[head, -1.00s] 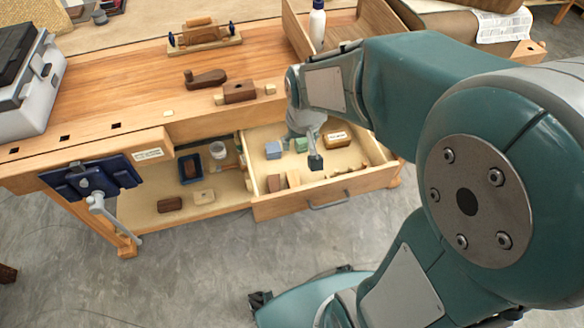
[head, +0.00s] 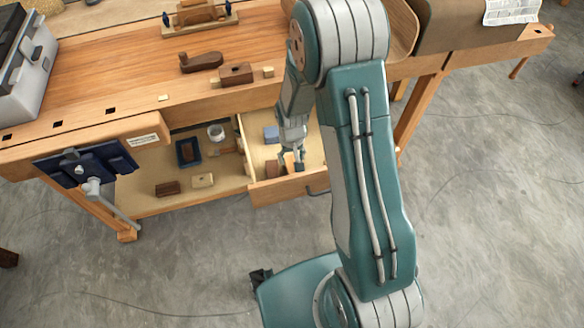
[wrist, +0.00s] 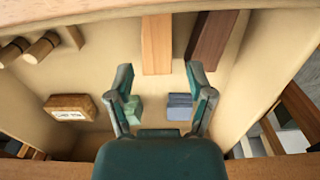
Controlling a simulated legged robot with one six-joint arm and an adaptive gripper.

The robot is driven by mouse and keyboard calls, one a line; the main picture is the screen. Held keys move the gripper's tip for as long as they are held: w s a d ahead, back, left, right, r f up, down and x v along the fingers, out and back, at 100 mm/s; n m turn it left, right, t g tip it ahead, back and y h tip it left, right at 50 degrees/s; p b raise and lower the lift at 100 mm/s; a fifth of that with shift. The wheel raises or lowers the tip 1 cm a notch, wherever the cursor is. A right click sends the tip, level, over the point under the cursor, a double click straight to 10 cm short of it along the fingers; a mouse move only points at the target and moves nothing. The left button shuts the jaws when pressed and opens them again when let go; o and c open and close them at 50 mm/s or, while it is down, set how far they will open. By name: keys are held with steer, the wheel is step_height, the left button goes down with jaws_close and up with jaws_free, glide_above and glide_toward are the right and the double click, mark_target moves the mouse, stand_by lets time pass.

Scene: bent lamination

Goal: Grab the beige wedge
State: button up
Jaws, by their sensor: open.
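The beige wedge (head: 289,163) stands in the open drawer near its front wall. In the wrist view it is the light wooden piece (wrist: 157,43) at the top middle, just beyond the fingertips. My gripper (wrist: 158,72) is open, its two fingers spread with the wedge's lower end lying between their lines. In the head view my gripper (head: 293,165) reaches down into the drawer at the wedge. Whether the fingers touch it I cannot tell. My arm hides the right part of the drawer in the head view.
A dark brown block (wrist: 210,40) stands close beside the wedge. A green block (wrist: 132,108), a blue block (wrist: 180,105) and a labelled box (wrist: 70,107) lie in the drawer. The drawer front (head: 290,187) is close to my gripper. The workbench top (head: 110,75) rises behind.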

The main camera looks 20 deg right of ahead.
steer(key=f, duration=0.7)
steer(key=shift+d, duration=0.2)
steer(key=c, duration=0.9)
